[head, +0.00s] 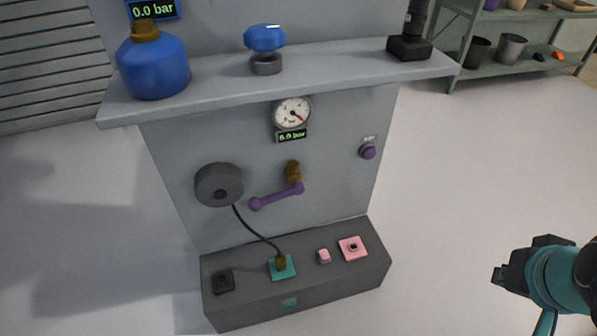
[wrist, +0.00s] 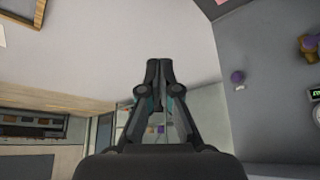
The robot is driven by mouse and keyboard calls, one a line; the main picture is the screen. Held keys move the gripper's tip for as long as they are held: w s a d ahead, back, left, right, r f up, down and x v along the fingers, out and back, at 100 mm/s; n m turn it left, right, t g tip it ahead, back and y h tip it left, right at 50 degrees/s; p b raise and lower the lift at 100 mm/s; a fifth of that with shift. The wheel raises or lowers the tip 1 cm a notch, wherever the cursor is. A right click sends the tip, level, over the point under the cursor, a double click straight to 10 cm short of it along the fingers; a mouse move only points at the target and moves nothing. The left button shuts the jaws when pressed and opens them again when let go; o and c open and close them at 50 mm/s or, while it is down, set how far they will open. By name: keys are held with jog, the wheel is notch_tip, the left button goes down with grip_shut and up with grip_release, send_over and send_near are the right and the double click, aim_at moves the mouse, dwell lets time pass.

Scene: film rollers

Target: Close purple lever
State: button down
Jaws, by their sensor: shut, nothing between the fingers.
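The purple lever (head: 277,196) sits on the front of the grey panel. It reaches from the brass valve (head: 293,172) to the left and slightly down, ending in a round knob. In the wrist view, part of the brass valve (wrist: 308,52) shows at the right edge with some purple on it; most of the lever is cut off there. My gripper (head: 500,279) is at the lower right of the head view, well to the right of the panel and apart from the lever. In the wrist view my gripper (wrist: 159,66) is shut and empty.
A purple button (head: 368,151) is to the right of the lever, and a grey wheel (head: 219,184) to its left. The gauge (head: 292,112) above reads 6.0 bar. A shelf (head: 280,75) juts out above, and a grey box (head: 297,285) below. Floor right of the panel is clear.

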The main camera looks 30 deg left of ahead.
jog(key=w+a+f+n+h+b, duration=0.15)
jog(key=a+f+n+b, duration=0.25)
jog(key=a+f+n, duration=0.45)
jog(key=w+a+f+n+h+b, duration=0.1)
jog(key=w+a+f+n+b, duration=0.15)
jog(key=a+f+n, duration=0.65)
jog(key=s+a+f+n+t+y+b, duration=0.1)
jog(key=a+n+y, duration=0.4)
jog(key=a+n, duration=0.5)
jog(key=a+f+n+t+y+b, duration=0.1)
jog(key=a+n+t+y, duration=0.2)
jog(key=a+n, duration=0.8)
jog(key=n+y, duration=0.1)
jog(key=n, duration=0.6)
jog(key=shift+s+a+y, duration=0.2)
jog(key=shift+s+y, duration=0.15)
jog(key=shift+s, duration=0.05)
jog(key=shift+w+p, duration=0.1)
jog(key=shift+p, duration=0.3)
